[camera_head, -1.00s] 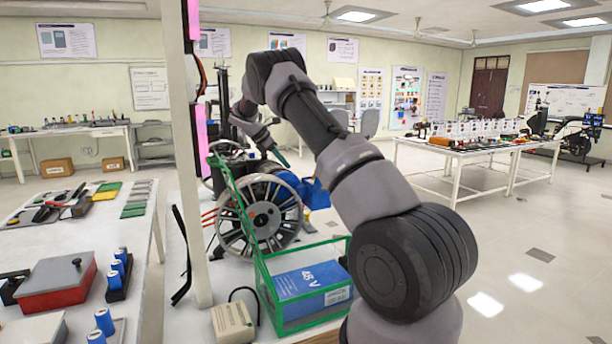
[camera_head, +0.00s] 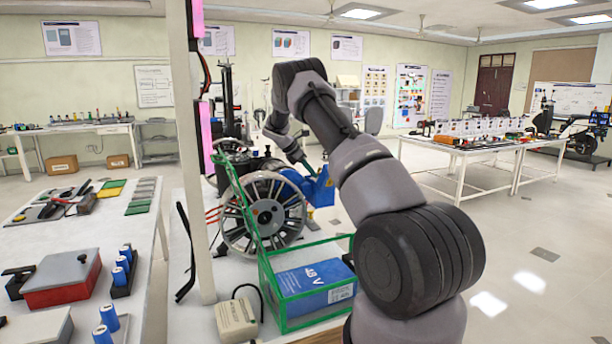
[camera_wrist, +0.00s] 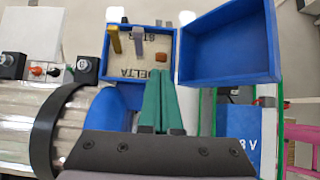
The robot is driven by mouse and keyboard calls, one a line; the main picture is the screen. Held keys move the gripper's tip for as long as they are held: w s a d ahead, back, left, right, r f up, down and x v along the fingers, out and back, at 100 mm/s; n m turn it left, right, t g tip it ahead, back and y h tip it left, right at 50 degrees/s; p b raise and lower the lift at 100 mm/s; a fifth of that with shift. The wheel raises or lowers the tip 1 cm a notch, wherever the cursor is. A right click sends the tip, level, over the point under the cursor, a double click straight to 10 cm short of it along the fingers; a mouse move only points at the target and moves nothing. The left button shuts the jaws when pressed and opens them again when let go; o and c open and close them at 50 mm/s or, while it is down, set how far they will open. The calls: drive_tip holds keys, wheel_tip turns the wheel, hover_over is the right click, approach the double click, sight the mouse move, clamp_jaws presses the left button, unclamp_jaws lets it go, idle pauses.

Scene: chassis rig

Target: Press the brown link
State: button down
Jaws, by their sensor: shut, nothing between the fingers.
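My gripper (camera_wrist: 160,90) has green fingers closed together, with nothing between them. In the head view my gripper (camera_head: 305,166) is at the blue box (camera_head: 320,188); the links are too small to see there.
The box's open blue lid (camera_wrist: 228,45) stands to the right of the fingers. A ribbed metal motor body (camera_wrist: 15,120) lies at left. A spoked wheel (camera_head: 262,215), a green frame (camera_head: 263,285) and a blue 48 V battery (camera_head: 312,282) are close by. A white post (camera_head: 190,150) stands left.

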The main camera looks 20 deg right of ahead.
drive_tip(key=shift+d+r, duration=0.35)
drive_tip(key=shift+d, duration=0.05)
idle(0.9)
drive_tip(key=y, duration=0.1)
drive_tip(key=d+y, duration=0.1)
drive_tip(key=r+y, duration=0.1)
drive_tip(key=y, duration=0.1)
drive_tip(key=shift+d, duration=0.3)
drive_tip(key=y, duration=0.1)
drive_tip(key=d+y, duration=0.1)
drive_tip(key=y, duration=0.1)
drive_tip(key=shift+w+d+r+y, duration=0.1)
drive_tip(key=shift+d+r+y, duration=0.2)
drive_tip(key=shift+d, duration=0.5)
drive_tip(key=shift+r, duration=0.1)
drive_tip(key=shift+r, duration=0.7)
drive_tip(key=shift+a, duration=0.1)
